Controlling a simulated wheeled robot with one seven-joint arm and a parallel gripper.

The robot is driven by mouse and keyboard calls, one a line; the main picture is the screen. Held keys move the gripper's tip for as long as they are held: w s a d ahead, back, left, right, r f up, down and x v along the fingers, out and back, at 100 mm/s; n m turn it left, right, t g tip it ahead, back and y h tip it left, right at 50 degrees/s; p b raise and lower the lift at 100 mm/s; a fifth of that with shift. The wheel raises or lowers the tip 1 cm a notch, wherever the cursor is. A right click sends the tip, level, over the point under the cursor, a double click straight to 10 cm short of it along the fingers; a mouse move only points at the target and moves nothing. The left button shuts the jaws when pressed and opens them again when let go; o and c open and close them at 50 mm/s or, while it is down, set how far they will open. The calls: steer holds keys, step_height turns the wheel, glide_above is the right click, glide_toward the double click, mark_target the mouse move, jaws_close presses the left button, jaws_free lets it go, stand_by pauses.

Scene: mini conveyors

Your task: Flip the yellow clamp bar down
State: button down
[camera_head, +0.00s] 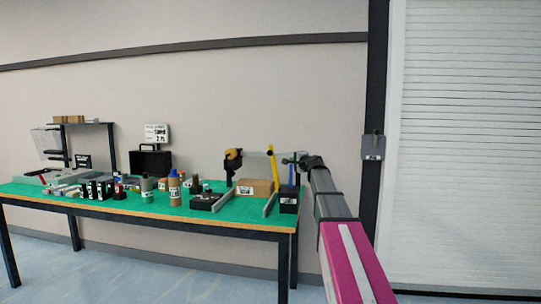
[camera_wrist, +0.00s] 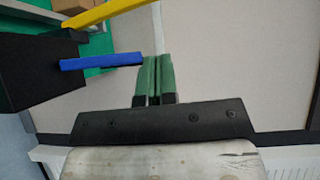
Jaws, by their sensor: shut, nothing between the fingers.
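The yellow clamp bar (camera_head: 271,163) stands up, slightly tilted, near the right end of the green-topped table. In the wrist view the yellow bar (camera_wrist: 104,13) crosses the upper left, left of and beyond my fingertips, and part of it is out of frame. My gripper (camera_wrist: 157,57) has its two green fingers together with nothing between them. It is apart from the yellow bar. A blue bar (camera_wrist: 100,62) ends just left of the fingers; I cannot tell whether they touch. In the head view my gripper (camera_head: 289,161) is small, at the bar's right.
A black box (camera_wrist: 28,65) sits beside the blue bar, and the box also shows in the head view (camera_head: 289,202). A cardboard box (camera_head: 256,187) stands left of it. Bottles and bins crowd the table (camera_head: 150,216) further left. The wall lies behind; right of the table is open.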

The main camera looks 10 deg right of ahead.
steer(key=shift+w+r, duration=0.4)
steer(key=shift+r, duration=0.3)
steer(key=s+a+x, duration=0.1)
steer(key=a+x, duration=0.1)
steer(key=x, duration=1)
steer(key=shift+w+a, duration=0.25)
steer(key=shift+w, duration=0.15)
steer(key=shift+a+r, duration=0.1)
